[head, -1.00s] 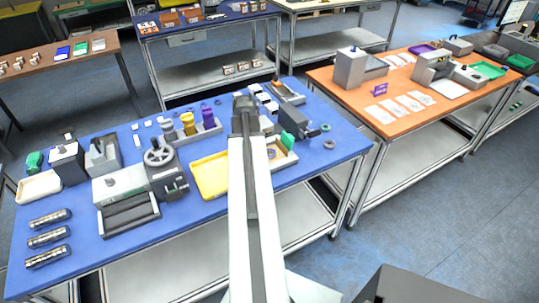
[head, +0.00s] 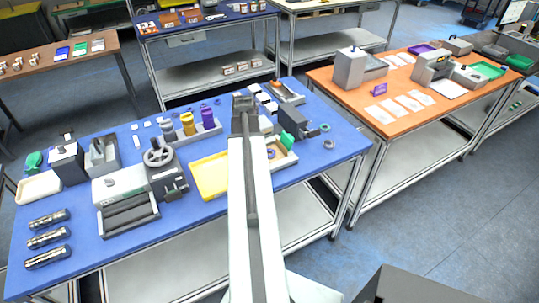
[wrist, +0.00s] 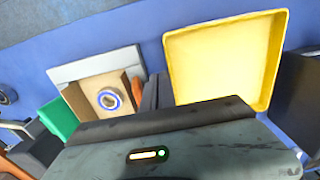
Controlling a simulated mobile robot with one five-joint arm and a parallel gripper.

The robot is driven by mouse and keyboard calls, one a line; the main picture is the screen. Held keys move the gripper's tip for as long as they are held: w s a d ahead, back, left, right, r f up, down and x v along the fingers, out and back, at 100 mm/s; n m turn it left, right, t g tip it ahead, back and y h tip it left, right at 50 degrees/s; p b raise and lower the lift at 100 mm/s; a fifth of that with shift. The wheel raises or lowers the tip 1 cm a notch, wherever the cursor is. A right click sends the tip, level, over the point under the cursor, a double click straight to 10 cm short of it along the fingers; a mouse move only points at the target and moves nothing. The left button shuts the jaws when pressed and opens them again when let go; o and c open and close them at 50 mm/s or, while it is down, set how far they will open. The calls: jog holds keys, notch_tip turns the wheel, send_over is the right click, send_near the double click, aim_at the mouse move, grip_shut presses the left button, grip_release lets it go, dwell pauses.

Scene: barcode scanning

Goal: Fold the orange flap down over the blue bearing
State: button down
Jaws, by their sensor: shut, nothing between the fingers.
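The blue bearing (wrist: 110,98), a ring with a blue band and a light centre, sits in a tan open box (wrist: 92,88) in the wrist view. An orange-brown upright strip (wrist: 137,90) stands at the box's right edge and looks like the raised flap, though I cannot be sure. My gripper (wrist: 150,95) appears as dark parts right of the box, apart from the bearing. It is shut and empty.
A yellow tray (wrist: 224,55) lies right of the box. A green block (wrist: 58,118) is at the box's left. An orange table (head: 440,118) stands at the right.

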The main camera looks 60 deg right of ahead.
jog(key=shift+s+d+r+b, duration=0.15)
jog(key=shift+s+d+b, duration=0.15)
jog(key=shift+s+d, duration=2.2)
jog(key=shift+d+f, duration=0.2)
jog(key=shift+d, duration=0.2)
jog(key=shift+d+f, duration=0.15)
jog(key=shift+d, duration=0.15)
jog(key=shift+a, duration=0.15)
jog(key=shift+r, duration=0.2)
